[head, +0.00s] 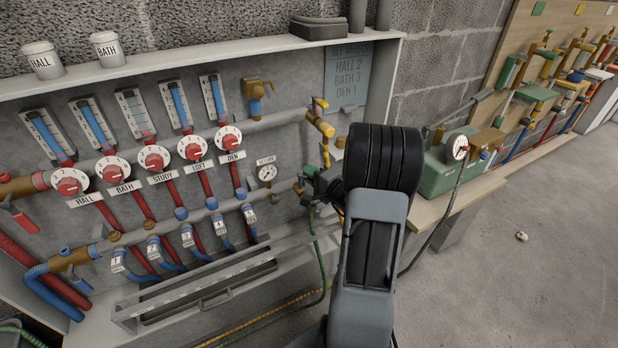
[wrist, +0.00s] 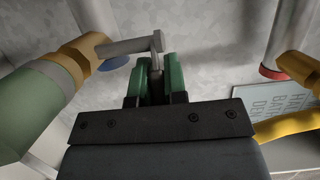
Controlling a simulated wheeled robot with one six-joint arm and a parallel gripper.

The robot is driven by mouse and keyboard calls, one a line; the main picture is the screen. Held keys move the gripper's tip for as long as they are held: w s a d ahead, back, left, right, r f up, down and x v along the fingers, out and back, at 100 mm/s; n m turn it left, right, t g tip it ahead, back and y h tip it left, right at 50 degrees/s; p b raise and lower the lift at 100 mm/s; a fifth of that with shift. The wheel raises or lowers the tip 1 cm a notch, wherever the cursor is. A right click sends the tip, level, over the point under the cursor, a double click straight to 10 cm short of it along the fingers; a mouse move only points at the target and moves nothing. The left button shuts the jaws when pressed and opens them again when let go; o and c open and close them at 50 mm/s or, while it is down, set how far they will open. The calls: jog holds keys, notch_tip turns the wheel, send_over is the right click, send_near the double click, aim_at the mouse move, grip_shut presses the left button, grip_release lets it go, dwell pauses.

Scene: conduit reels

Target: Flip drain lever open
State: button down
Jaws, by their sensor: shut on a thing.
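The drain lever (wrist: 130,46) is a grey bar that runs from a brass valve body (wrist: 78,58) and ends in a short stem in the wrist view. My gripper (wrist: 157,82) has green finger pads and is shut on that stem, in the middle of the wrist view. In the head view my gripper (head: 318,182) is at the right end of the lower pipe, beside a green fitting (head: 299,187). My dark wrist hides part of the valve there, and the lever is too small to make out.
A yellow fitting (head: 320,124) stands just above my gripper. A return gauge (head: 267,173) is to its left, with red dials (head: 154,158) further left. A green pump box (head: 455,165) stands on the right bench.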

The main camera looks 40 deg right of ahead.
jog(key=shift+s+h, duration=0.1)
jog(key=shift+h, duration=0.2)
jog(key=c, duration=1.2)
grip_release()
jog(key=shift+o, duration=0.2)
jog(key=s+d+p, duration=0.1)
jog(key=s, duration=1.2)
jog(key=shift+s+d, duration=0.3)
jog(key=shift+s, duration=0.05)
jog(key=shift+o, duration=0.2)
